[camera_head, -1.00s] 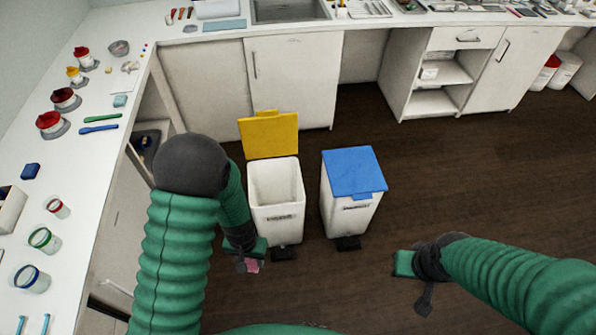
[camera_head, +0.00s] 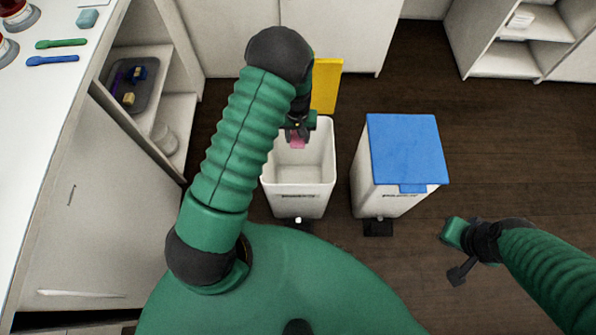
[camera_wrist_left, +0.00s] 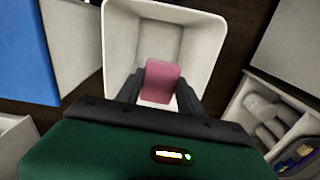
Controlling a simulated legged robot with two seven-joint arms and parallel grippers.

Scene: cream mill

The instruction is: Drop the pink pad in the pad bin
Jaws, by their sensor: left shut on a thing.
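The pink pad (camera_head: 297,143) is held between the fingers of my left gripper (camera_head: 297,134). In the left wrist view the pad (camera_wrist_left: 161,82) shows between the two dark fingers, over the mouth of a white bin. That open white bin (camera_head: 298,188) has its yellow lid (camera_head: 326,86) raised at the back; its label is too small to read. The pad hangs above the rear part of the opening. My right gripper (camera_head: 462,250) is low at the right, apart from the bins; its finger opening is not clear.
A second white bin with a shut blue lid (camera_head: 404,150) stands just right of the open one. A counter (camera_head: 40,120) with spatulas runs along the left, with a tray (camera_head: 136,88) on a shelf below. Dark floor (camera_head: 520,150) is clear at the right.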

